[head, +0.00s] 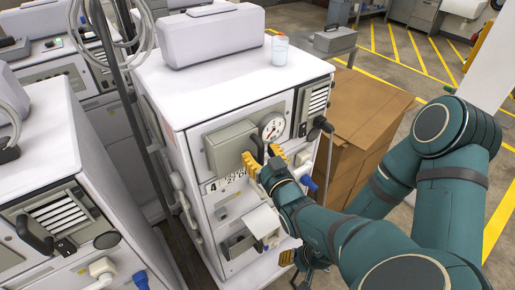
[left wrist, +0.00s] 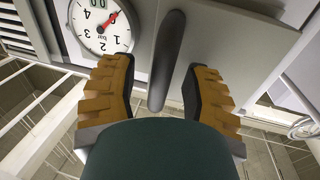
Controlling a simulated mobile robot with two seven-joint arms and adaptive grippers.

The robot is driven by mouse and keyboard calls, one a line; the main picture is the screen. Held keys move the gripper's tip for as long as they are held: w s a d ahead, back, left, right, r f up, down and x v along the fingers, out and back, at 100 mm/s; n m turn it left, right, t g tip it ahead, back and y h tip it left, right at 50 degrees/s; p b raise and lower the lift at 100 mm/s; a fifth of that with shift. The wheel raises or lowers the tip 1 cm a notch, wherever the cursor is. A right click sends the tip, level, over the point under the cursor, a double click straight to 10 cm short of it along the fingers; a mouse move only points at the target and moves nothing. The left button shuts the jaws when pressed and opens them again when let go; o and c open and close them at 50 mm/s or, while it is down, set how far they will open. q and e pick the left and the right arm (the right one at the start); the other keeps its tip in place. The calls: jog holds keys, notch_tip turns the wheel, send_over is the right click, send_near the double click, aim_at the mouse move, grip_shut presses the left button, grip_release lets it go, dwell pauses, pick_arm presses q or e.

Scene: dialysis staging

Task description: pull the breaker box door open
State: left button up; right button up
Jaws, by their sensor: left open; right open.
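The grey breaker box (head: 226,150) is on the front of the white machine, beside a round gauge. Its door looks shut. A dark upright bar handle (left wrist: 167,60) stands out from the grey door (left wrist: 225,38) in the left wrist view. My left gripper (head: 264,161) is at the handle, with its yellow-padded fingers open. In the left wrist view the fingers (left wrist: 165,92) are on either side of the handle, with gaps showing. My right gripper (head: 295,260) is lower down, mostly hidden behind my arm; only a yellow pad and dark parts show.
The gauge (head: 272,127) is close to the right of the box. A cup (head: 279,50) and a grey case (head: 212,35) stand on the machine. A cardboard box (head: 367,108) stands to its right. Another white machine (head: 45,150) is at left.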

pick_arm(q)
grip_shut()
